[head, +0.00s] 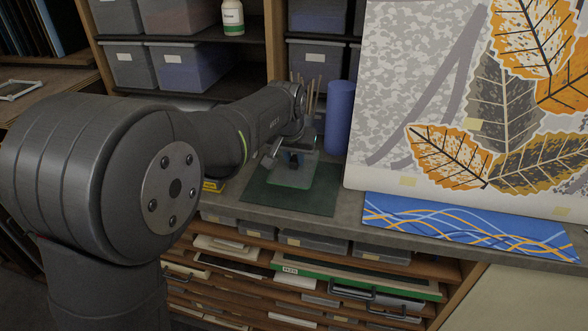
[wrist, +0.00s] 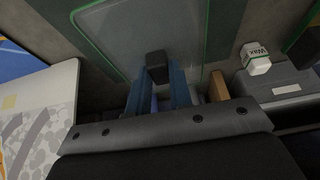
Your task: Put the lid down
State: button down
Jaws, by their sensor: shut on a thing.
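My gripper (head: 297,150) is over the dark green mat (head: 312,201) on the bench in the head view. It is shut on the small black knob of the lid, a clear pane (head: 290,177). In the wrist view the black knob (wrist: 157,66) sits between my two blue fingers (wrist: 157,90). The lid also shows there as a pale see-through pane (wrist: 115,38) with a green edge, partly hidden by my gripper. I cannot tell whether the lid touches the mat or hangs just above it.
A blue roll (head: 339,117) stands upright behind the mat. A leaf-patterned panel (head: 400,70) and a blue patterned strip (head: 470,226) are at the right. Grey bins (head: 185,66) fill the back shelves.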

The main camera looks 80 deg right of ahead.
aim_at(293, 163)
jog(key=shift+f, duration=1.9)
jog(key=shift+f, duration=0.15)
jog(key=c, duration=1.3)
grip_release()
jog(key=v, duration=1.2)
